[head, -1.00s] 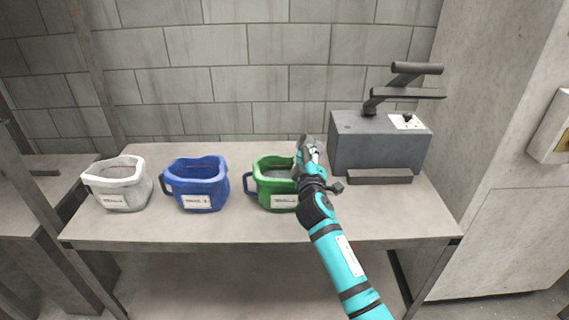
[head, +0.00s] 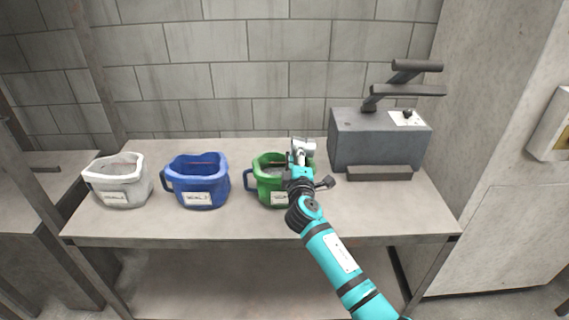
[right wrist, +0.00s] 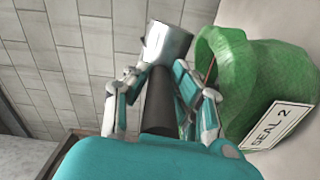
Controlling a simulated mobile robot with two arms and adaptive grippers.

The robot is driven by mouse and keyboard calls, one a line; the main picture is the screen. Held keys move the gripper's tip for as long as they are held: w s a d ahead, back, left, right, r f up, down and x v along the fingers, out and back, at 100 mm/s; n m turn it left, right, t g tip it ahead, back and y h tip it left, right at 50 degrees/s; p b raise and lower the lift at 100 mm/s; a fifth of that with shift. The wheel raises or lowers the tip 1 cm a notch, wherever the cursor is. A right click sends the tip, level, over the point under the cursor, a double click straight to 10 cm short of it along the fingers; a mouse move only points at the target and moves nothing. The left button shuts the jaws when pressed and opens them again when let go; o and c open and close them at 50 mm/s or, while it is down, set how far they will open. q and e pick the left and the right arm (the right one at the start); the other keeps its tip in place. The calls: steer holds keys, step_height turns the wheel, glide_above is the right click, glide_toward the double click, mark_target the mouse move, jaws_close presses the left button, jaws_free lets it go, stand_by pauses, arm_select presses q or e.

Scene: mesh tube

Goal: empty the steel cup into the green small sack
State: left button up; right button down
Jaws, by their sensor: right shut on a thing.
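The green small sack (head: 265,172) stands open on the table, with a white label on its front. It also shows at the right in the right wrist view (right wrist: 235,75), its label reading "SEAL 2". The steel cup (right wrist: 166,45) is a grey metal vessel on a dark handle. My right gripper (head: 300,160) is shut on its dark handle (right wrist: 158,100). The cup (head: 303,145) is above the sack's right back part, in front of it in the head view. Its mouth and contents cannot be made out. My left gripper is not in view.
A blue sack (head: 197,182) and a white sack (head: 118,181) stand to the left on the table (head: 240,225). A grey machine with dark levers (head: 378,140) stands at the right. A block wall is behind.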

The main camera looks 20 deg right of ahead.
steer(key=shift+r+n, duration=0.15)
steer(key=shift+n, duration=0.15)
steer(key=shift+a+n+p, duration=0.15)
steer(key=shift+n+p, duration=0.15)
steer(key=shift+p, duration=0.1)
steer(key=shift+w+a+r+n+p, duration=0.1)
steer(key=shift+r+n+p, duration=0.05)
steer(key=shift+n+p, duration=0.15)
steer(key=shift+n, duration=0.4)
steer(key=shift+a+p, duration=0.15)
steer(key=shift+p, duration=0.15)
steer(key=shift+w+a+r+n+p, duration=0.15)
steer(key=shift+n+p, duration=0.3)
steer(key=shift+n, duration=0.3)
steer(key=shift+a+r+n+p, duration=0.15)
steer(key=shift+n+p, duration=0.25)
steer(key=shift+n, duration=0.35)
steer(key=shift+a+f+n, duration=0.1)
steer(key=shift+f+n, duration=0.1)
steer(key=shift+n, duration=0.1)
